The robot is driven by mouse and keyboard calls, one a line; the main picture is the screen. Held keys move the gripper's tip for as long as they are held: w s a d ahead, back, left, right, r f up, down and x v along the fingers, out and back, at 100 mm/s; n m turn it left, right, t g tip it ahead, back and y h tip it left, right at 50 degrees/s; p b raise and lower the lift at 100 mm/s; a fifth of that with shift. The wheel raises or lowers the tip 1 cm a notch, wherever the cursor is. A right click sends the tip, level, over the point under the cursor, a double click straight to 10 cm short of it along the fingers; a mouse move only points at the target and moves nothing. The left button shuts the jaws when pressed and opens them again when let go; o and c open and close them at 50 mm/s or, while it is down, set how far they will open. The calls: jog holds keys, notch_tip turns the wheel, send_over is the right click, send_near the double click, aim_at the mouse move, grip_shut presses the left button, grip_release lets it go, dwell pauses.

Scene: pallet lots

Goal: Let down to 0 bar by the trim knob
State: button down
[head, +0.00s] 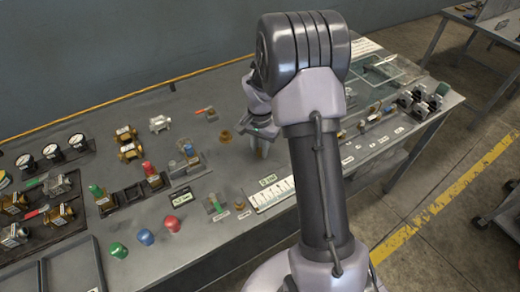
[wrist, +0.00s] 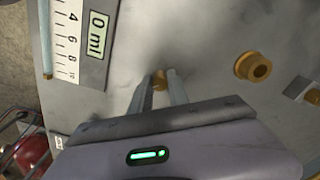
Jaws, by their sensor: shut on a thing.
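My gripper (wrist: 160,88) is shut on a small brass-coloured knob (wrist: 159,78), which looks like the trim knob. Only the top of the knob shows between the two grey fingers. In the head view my gripper (head: 262,145) is low over the middle of the bench, partly behind my arm, and the knob is hidden there. Several round dial gauges (head: 52,152) stand at the bench's left; their needles are too small to read. No bar reading is legible.
A readout (wrist: 97,32) showing 0 ml lies beside a white scale (wrist: 66,40). A brass ring-shaped fitting (wrist: 252,66) stands right of the fingers in the wrist view. Green, blue and red domed buttons (head: 146,237) line the front. Valves and blocks crowd the left side.

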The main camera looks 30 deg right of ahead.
aim_at(260, 150)
jog(key=m+b, duration=0.1)
jog(key=m, duration=0.3)
jog(key=shift+m+b, duration=0.55)
jog(key=shift+m, duration=1.45)
jog(key=c, duration=1.3)
grip_release()
jog(key=shift+o, duration=0.2)
notch_tip(260, 150, up, 18)
jog(key=p, duration=0.6)
jog(key=shift+f, duration=0.25)
